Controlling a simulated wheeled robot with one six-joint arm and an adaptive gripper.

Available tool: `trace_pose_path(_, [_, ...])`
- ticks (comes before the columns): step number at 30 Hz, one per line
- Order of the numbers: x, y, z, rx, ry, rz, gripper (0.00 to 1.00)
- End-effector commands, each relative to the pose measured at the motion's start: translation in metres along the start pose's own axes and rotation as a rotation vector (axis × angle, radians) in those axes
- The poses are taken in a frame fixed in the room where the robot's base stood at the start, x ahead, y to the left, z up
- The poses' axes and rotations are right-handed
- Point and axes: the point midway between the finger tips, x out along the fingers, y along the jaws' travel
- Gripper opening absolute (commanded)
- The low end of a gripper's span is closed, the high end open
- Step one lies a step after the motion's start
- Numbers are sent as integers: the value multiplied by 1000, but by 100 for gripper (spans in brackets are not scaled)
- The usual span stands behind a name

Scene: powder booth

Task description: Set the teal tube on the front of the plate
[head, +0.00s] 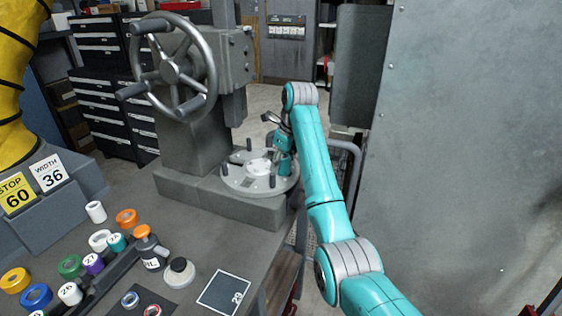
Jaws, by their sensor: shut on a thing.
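The round grey plate (233,182) lies on the base of the machine, with short dark pegs standing around it and a pale round piece (258,166) near its middle. My gripper (284,156) is over the right part of the plate, pointing down, small in the head view and partly hidden by my own wrist. It is shut on a small teal piece, the teal tube (285,166), low at the plate's right side. I cannot tell whether the tube touches the plate.
A grey machine with a large handwheel (172,70) rises behind the plate. Coloured rolls and labelled tubes, one of them teal (116,242), stand at the left front. A dark square marked 29 (223,293) lies at the bench's front. A grey panel (470,150) fills the right.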

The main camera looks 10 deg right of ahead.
Motion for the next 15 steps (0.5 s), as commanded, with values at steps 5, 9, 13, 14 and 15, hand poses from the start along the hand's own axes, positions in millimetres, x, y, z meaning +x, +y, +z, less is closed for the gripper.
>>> trace_pose_path(5, [2,0,0,0,0,0,3])
trace_pose_path(9, [2,0,0,0,0,0,73])
trace_pose_path(13, [2,0,0,0,0,0,73])
trace_pose_path(14, [2,0,-1,0,0,0,73])
trace_pose_path(15, [2,0,-1,0,0,0,73])
